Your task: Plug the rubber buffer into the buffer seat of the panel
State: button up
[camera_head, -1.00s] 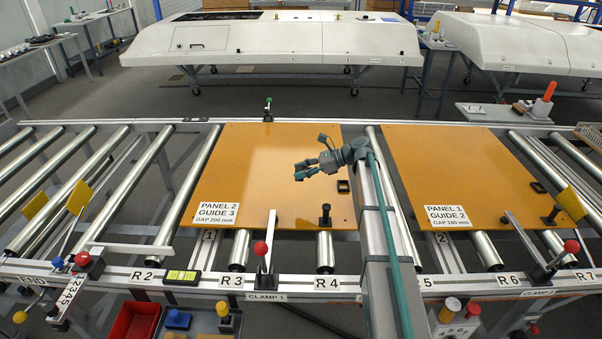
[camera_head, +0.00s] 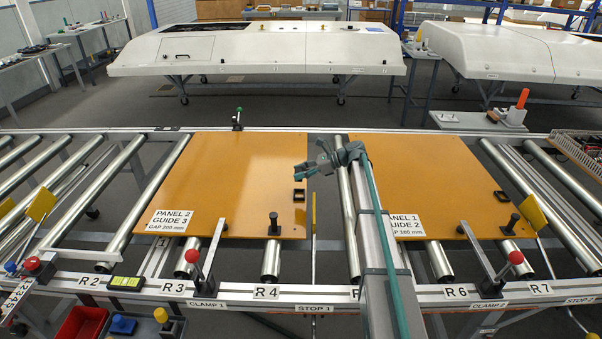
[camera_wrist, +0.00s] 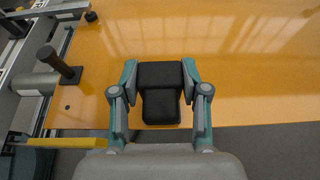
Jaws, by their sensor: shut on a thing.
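My gripper (camera_wrist: 160,80) is shut on a black block, the rubber buffer (camera_wrist: 160,75), in the wrist view. A darker square face shows below it; I cannot tell if this is part of the buffer or the seat behind it. In the head view my gripper (camera_head: 308,170) hangs over the right edge of the orange panel 2 (camera_head: 240,165). The buffer seat (camera_head: 299,195), a small black square frame, lies near that edge, just in front of the gripper in the picture. The buffer is too small to make out there. Contact with the panel cannot be told.
A black clamp post (camera_head: 273,222) stands on panel 2's front edge; it also shows at left in the wrist view (camera_wrist: 58,66). Panel 1 (camera_head: 420,170) with its own seat (camera_head: 500,197) lies to the right, across a gap of bare rollers. The front rail carries red-knobbed clamp levers (camera_head: 195,256).

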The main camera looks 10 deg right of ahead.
jog(key=shift+r+p, duration=0.15)
jog(key=shift+p, duration=0.35)
send_over(301, 196)
jog(key=shift+w+f+b, duration=0.1)
jog(key=shift+f+b, duration=0.3)
jog(key=shift+f, duration=2.65)
jog(key=shift+p, duration=1.15)
jog(key=shift+d+f, duration=0.1)
jog(key=shift+f, duration=1.25)
jog(key=o, duration=1.4)
jog(key=shift+c, duration=0.2)
jog(key=v, duration=1.2)
